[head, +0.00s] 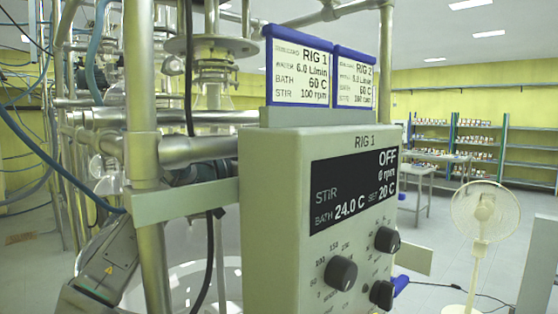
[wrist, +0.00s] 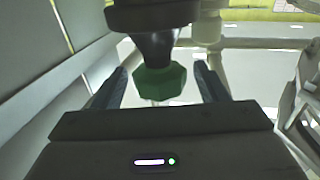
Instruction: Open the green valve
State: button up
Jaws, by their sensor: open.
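In the wrist view the green valve (wrist: 160,83) is a faceted green knob under a dark fitting (wrist: 153,45). My gripper (wrist: 160,88) is open, with one dark finger on each side of the green knob. Small gaps show between the knob and both fingers, so I see no grip on it. In the head view neither the green valve nor my gripper's fingers show; the pipes and the control box hide much of that area.
A control box (head: 268,200) marked RIG 1 reads OFF, with black knobs on its front. Two blue-framed cards (head: 300,75) stand on top. Metal pipes (head: 140,75), hoses and glass crowd the left. A white fan (head: 485,212) and shelves stand at the right.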

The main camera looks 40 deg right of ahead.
jog(key=shift+s+d, duration=0.1)
jog(key=shift+d, duration=1.05)
jog(key=c, duration=1)
jog(key=shift+f+n+t+b, duration=0.15)
jog(key=shift+n+t+b, duration=0.15)
jog(key=shift+t+b, duration=0.25)
jog(key=shift+n+t+b, duration=0.4)
jog(key=shift+t+b, duration=0.15)
jog(key=shift+r, duration=0.2)
jog(key=o, duration=1)
